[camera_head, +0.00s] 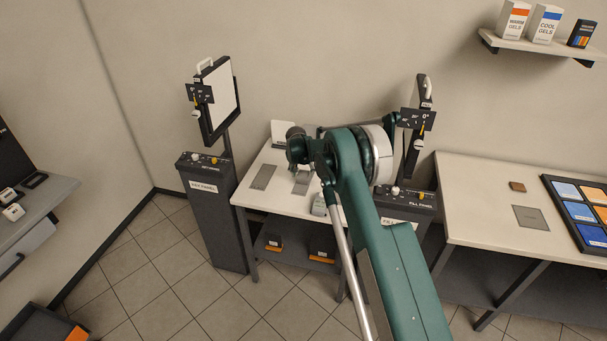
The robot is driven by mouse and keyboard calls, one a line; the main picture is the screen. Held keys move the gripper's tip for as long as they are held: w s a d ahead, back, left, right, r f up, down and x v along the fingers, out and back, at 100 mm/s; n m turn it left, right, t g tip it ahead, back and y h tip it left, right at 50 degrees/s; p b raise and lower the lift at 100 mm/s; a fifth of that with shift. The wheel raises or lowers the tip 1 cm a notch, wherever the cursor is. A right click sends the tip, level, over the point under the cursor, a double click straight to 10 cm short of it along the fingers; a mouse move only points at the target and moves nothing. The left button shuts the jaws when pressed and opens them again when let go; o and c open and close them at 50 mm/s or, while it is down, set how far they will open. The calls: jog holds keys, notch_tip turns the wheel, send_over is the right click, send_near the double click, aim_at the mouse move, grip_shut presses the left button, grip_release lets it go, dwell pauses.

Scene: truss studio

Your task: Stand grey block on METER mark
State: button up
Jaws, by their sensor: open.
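A small grey block (319,206) stands near the front edge of the middle white table, close to the left of my arm. Two flat grey rectangles lie on that table, one at the left (264,177) and one farther right (301,184), partly behind my arm. No METER lettering is readable, so I cannot tell which is the METER mark. My arm reaches up over the table, and its far joints hang above the tabletop. My gripper's fingers are hidden from this view, as is the table behind the arm.
A key panel post (212,215) with a raised white screen (219,98) stands left of the table (246,198). The fill panel (408,198) stands at its right. The right table (480,190) holds a grey plate (530,218), a brown block (517,186) and a colour tray (549,181).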

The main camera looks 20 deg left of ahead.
jog(key=v, duration=1)
jog(key=shift+r+b, duration=0.25)
jog(key=shift+b, duration=0.05)
jog(key=shift+s+d+r, duration=0.1)
dwell(0.7)
